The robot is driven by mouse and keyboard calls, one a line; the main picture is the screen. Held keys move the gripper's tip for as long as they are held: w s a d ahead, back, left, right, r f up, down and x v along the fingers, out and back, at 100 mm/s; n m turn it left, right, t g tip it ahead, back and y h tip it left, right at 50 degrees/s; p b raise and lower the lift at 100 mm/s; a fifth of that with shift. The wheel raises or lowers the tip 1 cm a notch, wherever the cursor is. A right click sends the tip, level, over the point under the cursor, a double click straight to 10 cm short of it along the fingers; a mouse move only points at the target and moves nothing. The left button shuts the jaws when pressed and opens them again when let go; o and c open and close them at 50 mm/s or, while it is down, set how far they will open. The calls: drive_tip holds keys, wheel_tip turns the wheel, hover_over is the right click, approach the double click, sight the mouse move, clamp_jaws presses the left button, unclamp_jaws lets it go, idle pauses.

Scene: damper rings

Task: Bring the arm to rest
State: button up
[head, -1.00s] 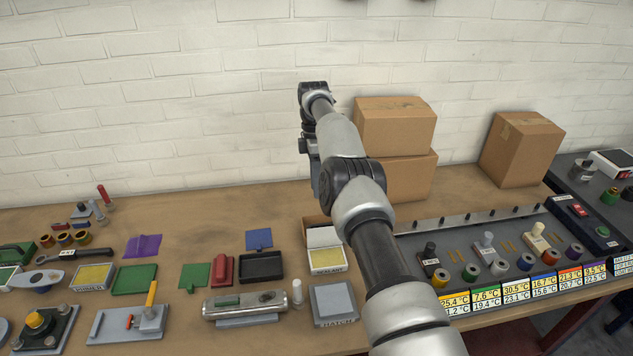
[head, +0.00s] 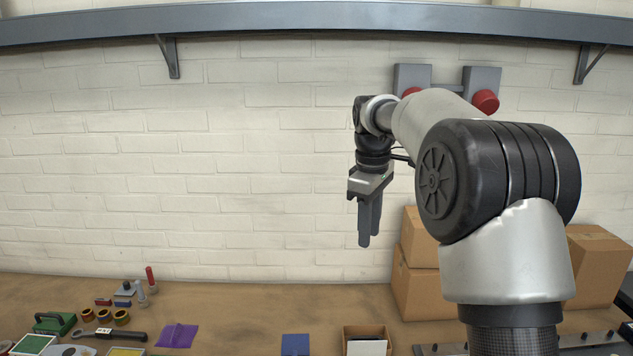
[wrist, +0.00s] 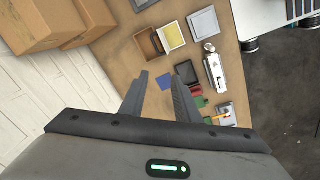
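My gripper (head: 369,236) hangs with its fingers pointing down, high above the bench and in front of the brick wall, left of the cardboard boxes. It also shows in the wrist view (wrist: 164,70), where its two fingers stand apart with nothing held between them. My arm is raised and bent across the right half of the head view. The workbench (head: 240,300) lies well below the gripper, and the gripper touches nothing.
Cardboard boxes (head: 418,290) stand at the back right of the bench. A grey shelf (head: 300,16) runs along the wall above. A purple sheet (head: 178,336), a blue sheet (head: 295,344) and an open box (wrist: 150,44) lie below. Open air surrounds the gripper's left.

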drive_tip(key=s+r+m+t, duration=0.1)
drive_tip(key=s+r+m, duration=0.15)
drive_tip(key=s, duration=0.25)
drive_tip(key=s+r+m, duration=0.1)
drive_tip(key=s+r, duration=0.2)
drive_tip(key=s, duration=0.2)
drive_tip(key=s+d+f+m+t, duration=0.1)
drive_tip(key=s+f+m, duration=0.2)
drive_tip(key=s, duration=0.8)
drive_tip(key=s+d+f+m+t, duration=0.1)
drive_tip(key=s+m, duration=0.4)
drive_tip(key=s, duration=0.7)
wheel_tip(320, 180, down, 2)
drive_tip(key=shift+d+f+t, duration=0.15)
drive_tip(key=shift+d+t, duration=0.1)
drive_tip(key=shift+t, duration=0.45)
